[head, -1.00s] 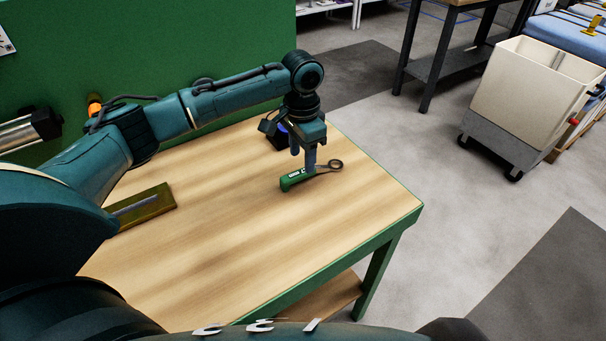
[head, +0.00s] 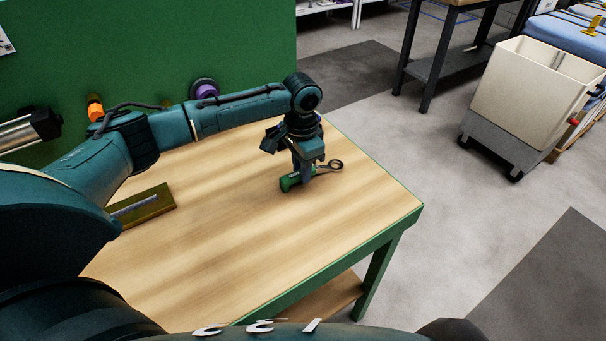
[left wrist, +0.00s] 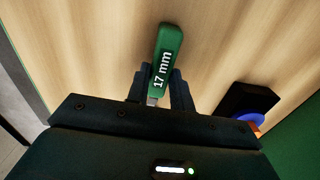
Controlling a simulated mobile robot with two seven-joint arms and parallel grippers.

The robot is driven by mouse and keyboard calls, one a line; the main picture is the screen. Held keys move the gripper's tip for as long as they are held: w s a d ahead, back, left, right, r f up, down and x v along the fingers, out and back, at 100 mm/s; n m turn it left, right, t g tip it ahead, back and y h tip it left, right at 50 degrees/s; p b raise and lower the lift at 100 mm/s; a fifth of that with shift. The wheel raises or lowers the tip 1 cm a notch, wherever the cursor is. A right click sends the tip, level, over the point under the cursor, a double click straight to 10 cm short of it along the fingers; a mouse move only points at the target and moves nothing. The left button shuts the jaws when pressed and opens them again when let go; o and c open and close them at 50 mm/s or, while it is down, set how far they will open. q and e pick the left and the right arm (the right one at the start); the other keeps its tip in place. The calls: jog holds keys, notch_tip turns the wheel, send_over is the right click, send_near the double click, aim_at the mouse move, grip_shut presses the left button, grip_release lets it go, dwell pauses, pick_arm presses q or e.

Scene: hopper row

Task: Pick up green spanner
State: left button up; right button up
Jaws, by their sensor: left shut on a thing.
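The green spanner (head: 288,182) lies on the wooden tabletop (head: 220,230) near its right side, with its grey ring end pointing right. In the left wrist view its green handle (left wrist: 168,52) reads "17 mm" and stands between my fingers. My left gripper (head: 304,178) points down and is shut on the spanner near the middle of its length. The fingers hide part of the spanner. I cannot tell whether it is clear of the tabletop. My right gripper is not in view.
A tray with a metal strip (head: 160,208) lies at the table's left. A black item with a blue disc (left wrist: 258,100) stands close by the gripper. A green panel (head: 150,50) backs the table. A cream bin (head: 520,90) stands on the floor at right.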

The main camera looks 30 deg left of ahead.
pick_arm(q)
grip_shut()
jog(key=shift+r, duration=0.15)
notch_tip(320, 180, up, 10)
dwell(0.3)
jog(key=shift+o, duration=0.6)
grip_release()
grip_shut()
